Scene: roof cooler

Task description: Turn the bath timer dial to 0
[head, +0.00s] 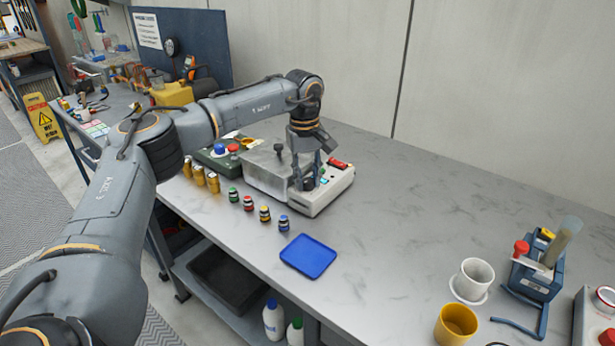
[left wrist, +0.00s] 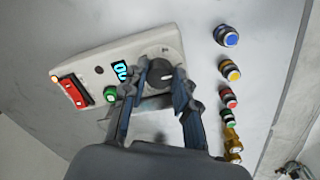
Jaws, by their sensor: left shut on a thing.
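The bath (head: 262,172) is a grey metal box with a lidded top and a pale control panel (head: 335,192) on its near right side. Its timer dial (left wrist: 161,70) is dark and round with a white pointer mark. My left gripper (head: 308,184) reaches down over the panel. In the left wrist view the left gripper (left wrist: 158,88) has one finger on each side of the dial, shut on it. A lit cyan display (left wrist: 121,71), a green button (left wrist: 110,94) and a red switch (left wrist: 75,93) sit beside the dial. My right gripper is out of view.
Several small capped bottles (head: 264,214) stand in a row before the bath. A blue tray (head: 308,256) lies nearer the front edge. A white cup (head: 475,278) and a yellow cup (head: 456,325) stand at right. The back right of the bench is clear.

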